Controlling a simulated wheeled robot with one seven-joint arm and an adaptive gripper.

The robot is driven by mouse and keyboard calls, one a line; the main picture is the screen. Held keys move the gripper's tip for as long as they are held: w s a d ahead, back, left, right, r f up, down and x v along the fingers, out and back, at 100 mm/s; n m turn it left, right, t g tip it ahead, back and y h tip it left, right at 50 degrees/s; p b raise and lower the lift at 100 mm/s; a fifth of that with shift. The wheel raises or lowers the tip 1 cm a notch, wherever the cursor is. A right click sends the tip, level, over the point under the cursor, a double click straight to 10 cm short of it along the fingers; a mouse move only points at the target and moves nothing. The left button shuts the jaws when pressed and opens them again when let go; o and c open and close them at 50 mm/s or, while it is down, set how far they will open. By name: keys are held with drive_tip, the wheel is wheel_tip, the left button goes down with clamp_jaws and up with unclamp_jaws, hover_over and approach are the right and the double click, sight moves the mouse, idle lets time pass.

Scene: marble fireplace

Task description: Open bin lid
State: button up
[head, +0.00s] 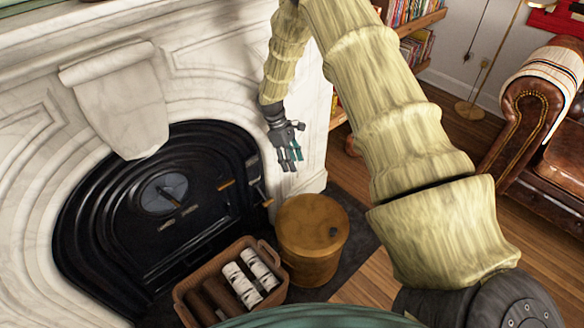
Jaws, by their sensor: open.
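The bin (310,262) is a round, golden-brown drum on the dark hearth, right of the log basket. My gripper (291,162) hangs from my arm above and a little left of the lid, in front of the white marble. It is open and empty, with its fingers pointing down, apart from the lid. No part of the lid is covered by the gripper.
A wicker basket (186,308) with logs (245,282) stands left of the bin. The black fireplace (130,215) and marble surround (225,70) rise behind. A leather armchair (520,110) and bookshelf (425,22) are to the right.

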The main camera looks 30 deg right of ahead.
drive_tip(key=shift+r, duration=2.6)
drive_tip(key=s+a+f+m+t+y+p, duration=0.2)
drive_tip(key=s+a+f+m+p, duration=0.1)
drive_tip(key=s+a+f, duration=1.15)
drive_tip(key=s+a+m+t+p, duration=0.1)
drive_tip(key=s+a+m, duration=0.1)
drive_tip(key=s, duration=1.1)
drive_tip(key=s+a+m+t, duration=0.1)
drive_tip(key=s+a+m, duration=0.1)
drive_tip(key=s, duration=1.1)
drive_tip(key=shift+a+r+m+t+h+p, duration=0.25)
drive_tip(key=shift+m+t+h+p, duration=0.05)
drive_tip(key=shift+p, duration=0.1)
